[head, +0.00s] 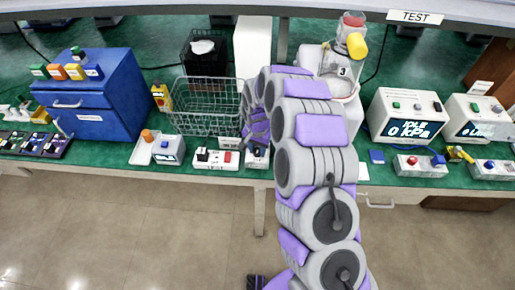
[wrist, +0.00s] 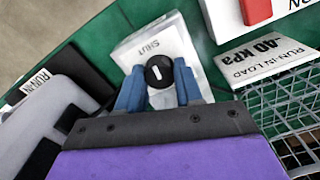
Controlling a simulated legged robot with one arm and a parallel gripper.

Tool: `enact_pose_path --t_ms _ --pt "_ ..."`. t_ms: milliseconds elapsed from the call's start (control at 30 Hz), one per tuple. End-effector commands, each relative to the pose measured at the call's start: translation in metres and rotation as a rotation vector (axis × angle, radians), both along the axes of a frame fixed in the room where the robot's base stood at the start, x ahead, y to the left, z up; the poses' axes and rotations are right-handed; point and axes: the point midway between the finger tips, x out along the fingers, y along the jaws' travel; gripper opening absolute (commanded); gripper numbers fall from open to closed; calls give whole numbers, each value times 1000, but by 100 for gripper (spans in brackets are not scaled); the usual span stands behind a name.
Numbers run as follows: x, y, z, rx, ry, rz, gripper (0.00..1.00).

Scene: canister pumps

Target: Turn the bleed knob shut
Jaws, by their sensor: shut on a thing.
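The bleed knob (wrist: 160,70) is a round black knob with a short white line. It sits on a white block (wrist: 138,46) printed SHUT, on the green bench top. My gripper (wrist: 160,84) is shut on the knob, one blue fingertip on each side. The white line runs roughly up and down in the wrist view, and the SHUT print is just beyond the knob. In the head view the white block (head: 257,160) stands at the bench's front edge, left of my arm; my arm covers most of the gripper and knob there.
A sign (wrist: 268,62) reading RUN-IN LOAD -40 kPa and a wire basket (wrist: 300,110) are close on the right in the wrist view. A white box with a red switch (head: 217,159) stands beside the block. A pump canister (head: 340,75) stands behind my arm.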

Motion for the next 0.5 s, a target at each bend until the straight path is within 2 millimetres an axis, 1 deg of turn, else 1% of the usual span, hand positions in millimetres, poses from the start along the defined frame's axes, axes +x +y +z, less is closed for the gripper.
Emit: enact_pose_path --t_ms 300,500 --pt "-1 1 1 1 2 127 5" --pt "-1 1 0 1 1 134 5"
